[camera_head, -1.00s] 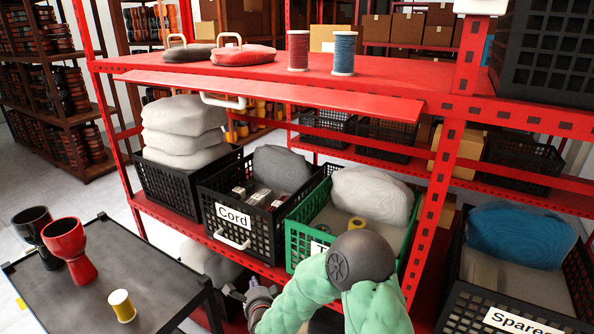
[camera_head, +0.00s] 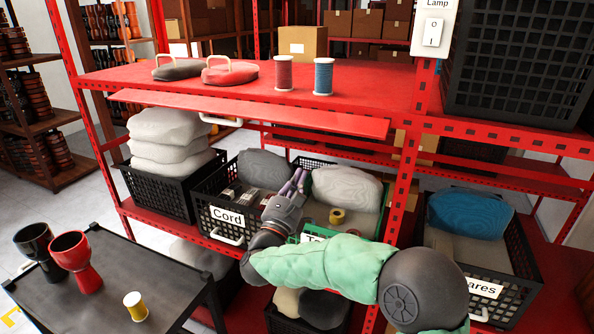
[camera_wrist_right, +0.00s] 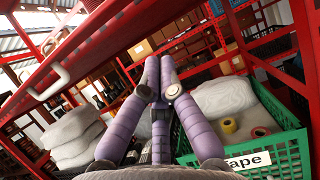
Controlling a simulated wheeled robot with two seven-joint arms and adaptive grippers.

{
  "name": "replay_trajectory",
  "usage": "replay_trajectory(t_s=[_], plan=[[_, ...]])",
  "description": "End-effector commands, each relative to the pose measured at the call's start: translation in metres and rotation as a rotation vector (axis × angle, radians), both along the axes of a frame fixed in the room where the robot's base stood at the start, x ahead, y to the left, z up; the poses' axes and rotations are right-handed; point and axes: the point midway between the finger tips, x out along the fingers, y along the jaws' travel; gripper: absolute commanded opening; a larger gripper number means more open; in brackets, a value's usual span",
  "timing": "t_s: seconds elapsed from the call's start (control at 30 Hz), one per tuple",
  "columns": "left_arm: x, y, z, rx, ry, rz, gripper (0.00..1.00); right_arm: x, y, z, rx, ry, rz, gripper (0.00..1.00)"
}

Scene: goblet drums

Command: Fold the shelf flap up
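The shelf flap (camera_head: 250,116) is a long red panel along the front of the upper red shelf. It sits just below the shelf edge and slants outward. Its white handle (camera_head: 221,120) is under it, left of centre; the handle also shows at the left of the right wrist view (camera_wrist_right: 48,83). My right gripper (camera_head: 297,178), with purple fingers, is below the flap, in front of the bins and right of the handle. Its fingertips (camera_wrist_right: 160,65) are together with nothing visible between them, and it appears apart from the flap. My left gripper is not in view.
The Cord bin (camera_head: 215,200) and the green Tape bin (camera_wrist_right: 285,155) stand on the lower shelf close to my right gripper. Pads and two spools (camera_head: 323,77) lie on the upper shelf. A dark table (camera_head: 90,290) with goblet drums (camera_head: 75,260) is at left.

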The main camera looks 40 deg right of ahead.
Motion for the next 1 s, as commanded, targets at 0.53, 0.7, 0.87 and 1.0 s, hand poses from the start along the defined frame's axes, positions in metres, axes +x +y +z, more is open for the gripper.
replay_trajectory(t_s=[0.53,0.7,0.87,1.0], plan=[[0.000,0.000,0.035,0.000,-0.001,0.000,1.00,0.026,-0.062,0.055,-0.001,0.000,0.002,0.00],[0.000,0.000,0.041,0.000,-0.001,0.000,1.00,0.025,-0.059,0.068,-0.002,0.002,0.002,0.00],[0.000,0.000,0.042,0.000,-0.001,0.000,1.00,0.025,-0.059,0.071,0.000,0.003,0.002,0.00],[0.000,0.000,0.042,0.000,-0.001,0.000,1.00,0.025,-0.058,0.071,0.000,0.003,0.001,0.00]])
